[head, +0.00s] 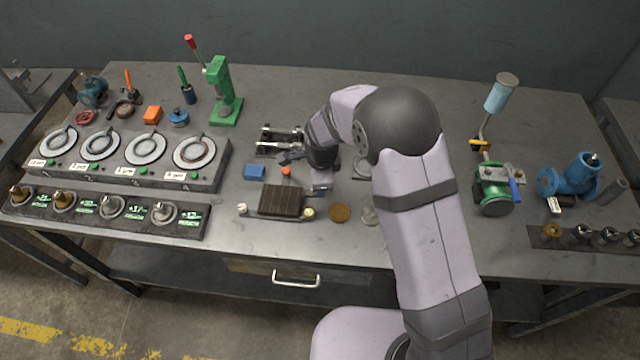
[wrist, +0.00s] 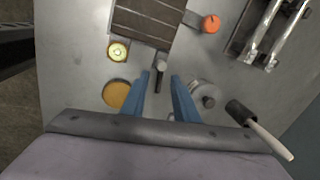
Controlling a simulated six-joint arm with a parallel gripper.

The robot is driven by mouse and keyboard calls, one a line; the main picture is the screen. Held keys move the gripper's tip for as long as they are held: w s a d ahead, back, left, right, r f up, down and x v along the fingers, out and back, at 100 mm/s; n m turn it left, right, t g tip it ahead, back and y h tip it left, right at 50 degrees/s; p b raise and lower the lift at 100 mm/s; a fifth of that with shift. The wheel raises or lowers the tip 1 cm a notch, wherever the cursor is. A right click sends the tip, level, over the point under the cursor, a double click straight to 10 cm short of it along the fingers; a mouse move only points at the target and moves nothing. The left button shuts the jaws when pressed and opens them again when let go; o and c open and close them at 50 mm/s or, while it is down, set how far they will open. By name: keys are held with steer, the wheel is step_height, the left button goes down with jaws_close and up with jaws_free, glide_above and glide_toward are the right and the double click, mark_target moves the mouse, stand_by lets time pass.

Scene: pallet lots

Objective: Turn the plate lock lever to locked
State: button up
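The dark grooved plate (head: 282,201) lies on the bench, and it also shows at the top of the wrist view (wrist: 146,22). A small grey lever with a rounded end (wrist: 161,67) stands beside the plate's edge, which fits the plate lock lever. My gripper (wrist: 161,80) has its two blue fingers apart, one on each side of this lever, with gaps visible. In the head view my gripper (head: 320,187) is low beside the plate's right side, and the arm hides much of it. I cannot read any lock marking.
An orange knob (wrist: 211,23) and a brass button (wrist: 117,51) sit near the plate. A brass disc (head: 340,213) lies to its right. Toggle clamps (head: 279,140) stand behind, a blue block (head: 254,172) to the left. A dark-headed tool (wrist: 243,113) lies near my fingers.

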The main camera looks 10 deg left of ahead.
step_height(320, 180, up, 6)
steer(key=s+b, duration=0.1)
steer(key=b, duration=0.1)
steer(key=shift+s+r, duration=0.15)
steer(key=shift+r, duration=0.1)
steer(key=shift+d, duration=0.1)
stand_by(0.3)
